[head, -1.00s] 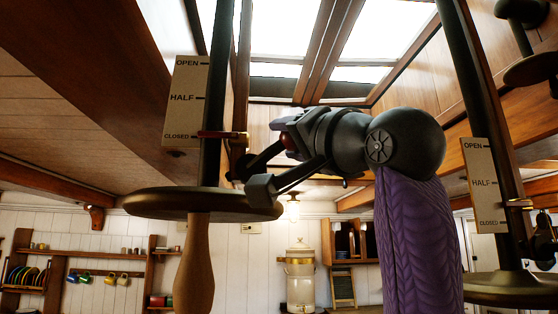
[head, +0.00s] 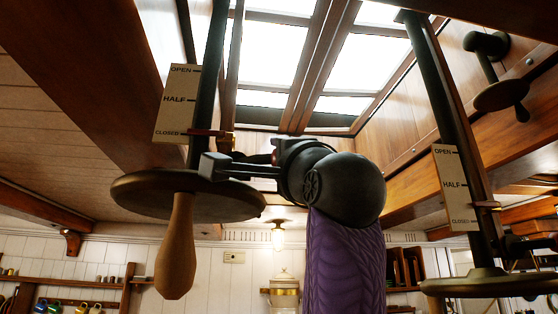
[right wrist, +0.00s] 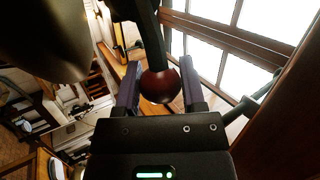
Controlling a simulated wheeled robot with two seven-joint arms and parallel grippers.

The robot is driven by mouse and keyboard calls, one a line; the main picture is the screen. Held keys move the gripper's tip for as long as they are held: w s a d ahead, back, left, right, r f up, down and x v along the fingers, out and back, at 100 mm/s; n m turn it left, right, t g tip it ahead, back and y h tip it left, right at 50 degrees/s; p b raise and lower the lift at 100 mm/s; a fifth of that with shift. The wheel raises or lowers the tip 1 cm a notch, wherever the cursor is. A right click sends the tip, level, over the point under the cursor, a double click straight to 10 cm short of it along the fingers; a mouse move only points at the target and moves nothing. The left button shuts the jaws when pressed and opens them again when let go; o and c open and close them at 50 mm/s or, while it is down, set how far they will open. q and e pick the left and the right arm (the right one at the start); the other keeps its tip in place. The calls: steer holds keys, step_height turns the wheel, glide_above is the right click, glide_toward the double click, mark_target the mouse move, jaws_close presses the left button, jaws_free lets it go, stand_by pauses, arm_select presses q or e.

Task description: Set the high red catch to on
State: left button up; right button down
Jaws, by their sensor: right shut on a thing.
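A dark red ball knob (right wrist: 160,86) on a dark rod sits between the two fingers of my right gripper (right wrist: 159,65) in the right wrist view. The gripper is shut on this knob. In the head view my right gripper (head: 222,167) reaches left behind the wheel's rim, and its own wrist mostly hides the knob. I cannot tell from these frames whether the knob is the high red catch, or its setting. My left gripper is not in view.
A dark wheel (head: 140,190) with a wooden handle (head: 178,250) hangs at left, close to my gripper. Above it a plate (head: 177,100) reads OPEN, HALF, CLOSED, with a red pointer (head: 206,133) near CLOSED. A similar plate (head: 453,185) and post stand at right. Skylights lie above.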

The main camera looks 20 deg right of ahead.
steer(key=shift+w+f+h, duration=0.1)
steer(key=shift+f+h, duration=0.05)
steer(key=shift+h, duration=0.15)
steer(key=shift+c, duration=0.9)
jaws_free()
steer(key=b+v, duration=0.6)
steer(key=v, duration=0.4)
steer(key=shift+d, duration=0.1)
